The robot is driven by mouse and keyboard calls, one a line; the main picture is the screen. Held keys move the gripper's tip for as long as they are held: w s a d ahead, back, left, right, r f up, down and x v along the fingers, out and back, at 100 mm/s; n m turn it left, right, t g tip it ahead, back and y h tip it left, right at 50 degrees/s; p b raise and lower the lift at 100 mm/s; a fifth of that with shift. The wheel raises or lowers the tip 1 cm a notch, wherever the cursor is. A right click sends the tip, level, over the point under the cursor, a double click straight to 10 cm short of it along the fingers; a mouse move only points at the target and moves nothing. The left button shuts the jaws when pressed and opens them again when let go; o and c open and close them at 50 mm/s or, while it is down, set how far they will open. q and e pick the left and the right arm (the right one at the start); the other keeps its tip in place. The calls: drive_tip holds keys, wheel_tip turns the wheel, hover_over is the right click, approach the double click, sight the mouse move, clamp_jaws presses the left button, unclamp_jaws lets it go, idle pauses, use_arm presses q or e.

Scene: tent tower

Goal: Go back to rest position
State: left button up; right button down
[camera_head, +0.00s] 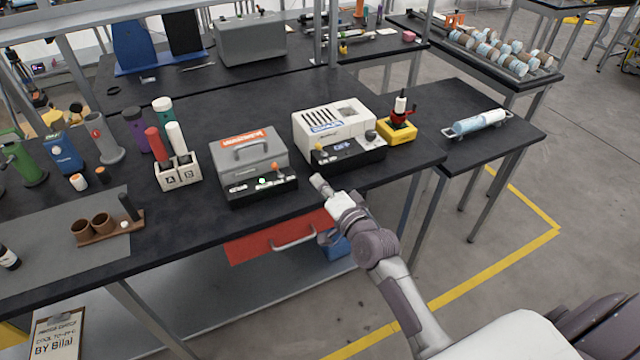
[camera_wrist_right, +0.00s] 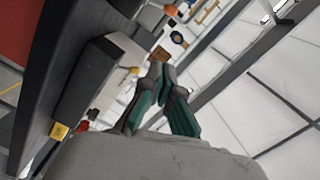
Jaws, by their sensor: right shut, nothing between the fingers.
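My right arm reaches in from the lower right in the head view. My right gripper (camera_head: 318,181) is at the front edge of the black workbench (camera_head: 265,222), just in front of the white machine (camera_head: 330,124) and right of the grey box with a handle (camera_head: 248,160). In the right wrist view its two green-and-grey fingers (camera_wrist_right: 161,69) come together at the tips, with nothing between them. My left gripper is in neither view.
A red drawer (camera_head: 275,238) sits under the bench edge, beside my wrist. A yellow-based device (camera_head: 398,130) stands right of the white machine. A side table (camera_head: 465,150) holds a light-blue and white cylinder (camera_head: 480,122). Open floor with yellow lines lies to the right.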

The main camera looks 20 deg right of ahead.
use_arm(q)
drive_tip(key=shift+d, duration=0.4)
